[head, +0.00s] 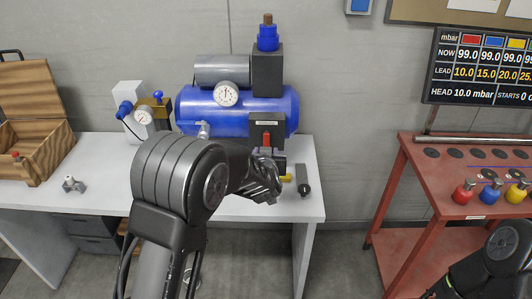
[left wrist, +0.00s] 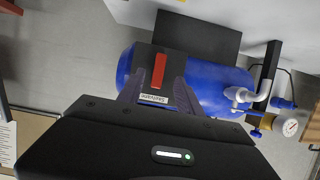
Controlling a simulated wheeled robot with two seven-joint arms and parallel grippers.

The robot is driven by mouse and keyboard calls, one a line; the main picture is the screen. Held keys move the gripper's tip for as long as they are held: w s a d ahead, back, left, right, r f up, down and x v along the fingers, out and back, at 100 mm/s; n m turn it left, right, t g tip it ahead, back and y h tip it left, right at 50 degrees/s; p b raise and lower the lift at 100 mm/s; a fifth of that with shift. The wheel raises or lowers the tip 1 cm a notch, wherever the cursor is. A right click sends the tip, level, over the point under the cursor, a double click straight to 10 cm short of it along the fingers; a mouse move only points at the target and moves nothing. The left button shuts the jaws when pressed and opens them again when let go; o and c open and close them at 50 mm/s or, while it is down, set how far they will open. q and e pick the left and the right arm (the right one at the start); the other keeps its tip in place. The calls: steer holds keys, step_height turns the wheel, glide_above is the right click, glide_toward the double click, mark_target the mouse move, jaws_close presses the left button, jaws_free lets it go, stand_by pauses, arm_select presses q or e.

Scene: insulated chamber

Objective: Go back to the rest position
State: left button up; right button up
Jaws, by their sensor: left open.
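My left arm reaches up from the bottom of the head view, and my left gripper (head: 270,180) is in front of the white table, below the blue tank (head: 190,108). In the left wrist view my left gripper (left wrist: 158,95) has its two fingers apart, with nothing seen between them but the black box with a red lever (left wrist: 158,72) behind. The tank also shows in the left wrist view (left wrist: 225,83). Part of my right arm shows at the lower right of the head view; its gripper is not visible.
The white table (head: 95,195) holds the tank, a gauge unit (head: 143,118) and a dark-handled part (head: 303,180). An open wooden box (head: 40,150) stands at the left. A red cart (head: 425,195) with coloured knobs is at the right. Open floor lies between table and cart.

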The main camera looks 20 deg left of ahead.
stand_by(0.3)
arm_select(q)
steer(key=s+d+f+m+g+h, duration=0.1)
steer(key=s+d+f+g+h, duration=0.15)
steer(key=s+d+f, duration=0.45)
steer(key=s+d+f+m+g+h, duration=0.1)
steer(key=s+d+f+g+h, duration=0.15)
steer(key=s+f, duration=0.85)
steer(key=s+d+f+g, duration=0.1)
steer(key=s+f, duration=0.3)
steer(key=s, duration=0.4)
steer(key=s+d+f+g+h, duration=0.1)
steer(key=s+f+g, duration=0.3)
steer(key=s, duration=0.5)
steer(key=s+d+f+n+g+h+b, duration=0.1)
steer(key=s+f+g, duration=0.1)
steer(key=s+f, duration=0.4)
steer(key=s, duration=0.2)
steer(key=shift+s+d+f+g, duration=0.2)
steer(key=shift+s+d+g, duration=0.1)
steer(key=shift+s+d, duration=0.1)
steer(key=shift+a, duration=0.15)
